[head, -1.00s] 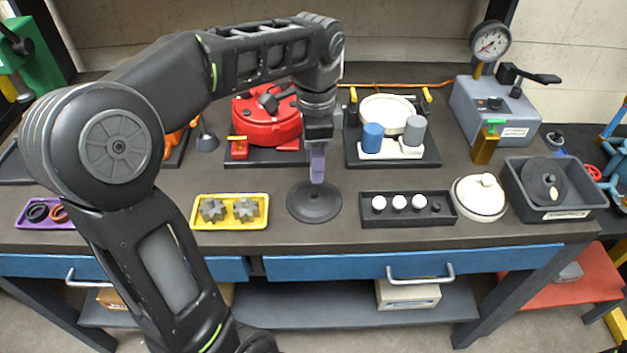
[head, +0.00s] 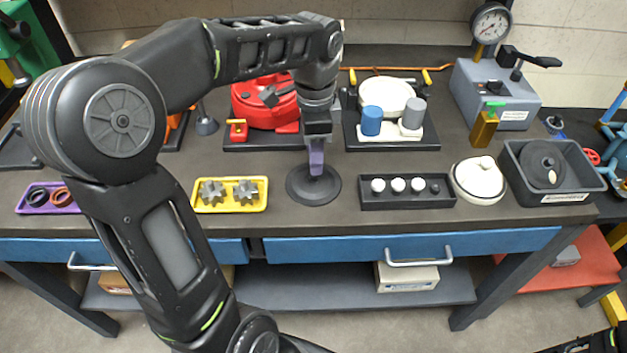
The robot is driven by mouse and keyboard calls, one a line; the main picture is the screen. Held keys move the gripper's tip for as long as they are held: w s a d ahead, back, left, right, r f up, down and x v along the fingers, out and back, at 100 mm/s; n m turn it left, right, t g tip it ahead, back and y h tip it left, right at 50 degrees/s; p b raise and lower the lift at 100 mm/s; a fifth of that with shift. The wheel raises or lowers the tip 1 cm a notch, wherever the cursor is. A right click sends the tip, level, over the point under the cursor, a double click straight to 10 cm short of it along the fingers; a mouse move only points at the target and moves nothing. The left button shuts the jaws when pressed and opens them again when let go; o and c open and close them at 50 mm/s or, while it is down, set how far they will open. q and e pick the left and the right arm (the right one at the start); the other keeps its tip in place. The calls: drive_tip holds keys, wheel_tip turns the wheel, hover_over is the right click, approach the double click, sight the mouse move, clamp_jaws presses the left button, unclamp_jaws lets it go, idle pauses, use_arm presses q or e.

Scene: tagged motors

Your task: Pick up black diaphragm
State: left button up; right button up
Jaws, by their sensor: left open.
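A black diaphragm (head: 313,189), a round dark disc with a raised middle, lies on the grey workbench between the yellow tray and the black tray of white balls. My left gripper (head: 316,170) points straight down over the middle of this disc, its purple-grey fingers at or just above the raised hub. The fingers and wrist hide part of the hub, so I cannot tell whether they touch it. The left gripper is open. Another black disc (head: 543,165) lies in the dark grey bin at the right.
A yellow tray (head: 231,206) with two gears is left of the disc; a black tray (head: 407,203) with white balls and a white lidded dish (head: 478,181) are to the right. A red motor housing (head: 262,105) and a white fixture (head: 388,97) stand behind. The grey bin (head: 575,191) is far right.

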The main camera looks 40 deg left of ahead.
sight(313, 179)
use_arm(q)
wheel_tip(313, 179, down, 5)
drive_tip(key=shift+s+p, duration=0.1)
drive_tip(key=shift+p, duration=0.25)
idle(0.4)
clamp_jaws()
idle(0.5)
